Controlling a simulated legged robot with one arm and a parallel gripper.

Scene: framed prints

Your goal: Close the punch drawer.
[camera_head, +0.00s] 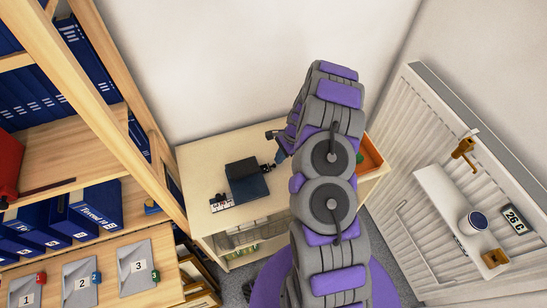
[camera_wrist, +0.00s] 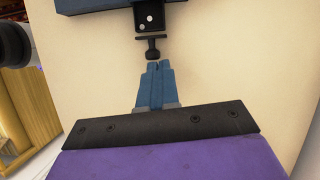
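A dark blue box-like thing, apparently the punch (camera_head: 247,182), lies on a pale cabinet top (camera_head: 205,165). Its lower edge shows at the top of the wrist view (camera_wrist: 90,5). A black bracket with a small black knob (camera_wrist: 154,45) sticks out from it towards my gripper. I cannot tell how far its drawer stands out. My gripper (camera_wrist: 154,68) has blue fingers that lie together with nothing between them. Their tips are just short of the knob, in line with it. In the head view my gripper (camera_head: 279,157) is at the box's right side, partly hidden by my arm.
A small black-and-white item (camera_head: 221,203) lies left of the box. An orange tray (camera_head: 371,153) is at the cabinet's right end. A wooden shelf with blue binders (camera_head: 92,212) stands left, a white radiator (camera_head: 420,130) right. A wall closes off the back.

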